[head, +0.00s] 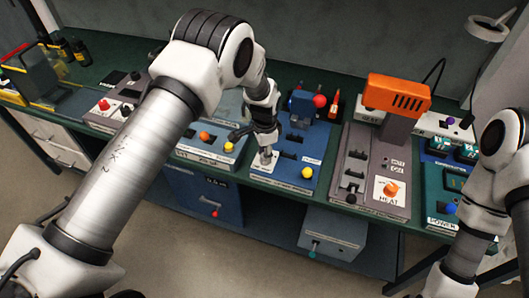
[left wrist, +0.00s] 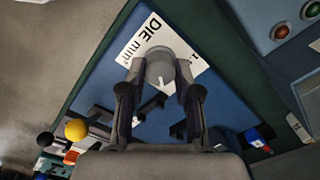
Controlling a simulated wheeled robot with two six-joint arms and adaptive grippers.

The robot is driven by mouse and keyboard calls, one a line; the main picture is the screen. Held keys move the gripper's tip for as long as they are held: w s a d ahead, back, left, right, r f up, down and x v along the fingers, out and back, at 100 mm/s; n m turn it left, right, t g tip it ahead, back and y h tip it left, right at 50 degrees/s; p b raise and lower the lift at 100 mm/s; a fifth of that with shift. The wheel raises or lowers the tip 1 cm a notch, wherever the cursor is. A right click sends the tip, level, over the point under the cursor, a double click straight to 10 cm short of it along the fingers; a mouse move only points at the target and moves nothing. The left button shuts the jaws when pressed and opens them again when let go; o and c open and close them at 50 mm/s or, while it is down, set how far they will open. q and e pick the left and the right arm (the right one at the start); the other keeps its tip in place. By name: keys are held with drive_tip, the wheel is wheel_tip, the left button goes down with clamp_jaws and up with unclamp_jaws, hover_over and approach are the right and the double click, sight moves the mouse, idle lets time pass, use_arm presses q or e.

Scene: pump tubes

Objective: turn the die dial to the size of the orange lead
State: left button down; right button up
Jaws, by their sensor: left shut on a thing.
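The die dial (left wrist: 160,68) is a round grey knob with a white pointer mark, on a white label plate (left wrist: 135,48) reading "DIE mm²". It sits on the blue press base, which also shows in the head view (head: 290,180). My left gripper (left wrist: 158,92) is shut on the dial, one finger at each side. In the head view the left gripper (head: 266,150) reaches down to the base's left front corner, hiding most of the dial. The size numbers are mostly covered. I cannot make out an orange lead for certain. My right gripper is out of view.
A yellow knob (head: 307,173) stands at the base's front right. A red ball (head: 320,101) is behind. To the right is an orange heat tool (head: 398,93) on a grey station; to the left is a panel with orange and yellow knobs (head: 205,136).

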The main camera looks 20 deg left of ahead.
use_arm(q)
drive_tip(key=shift+s+f+m, duration=0.1)
drive_tip(key=shift+f+m, duration=0.1)
drive_tip(key=shift+m, duration=0.4)
drive_tip(key=c, duration=1)
unclamp_jaws()
drive_tip(key=shift+o, duration=1)
drive_tip(key=shift+d, duration=0.15)
drive_tip(key=shift+r, duration=0.1)
wheel_tip(320, 180, up, 12)
drive_tip(key=shift+w, duration=0.2)
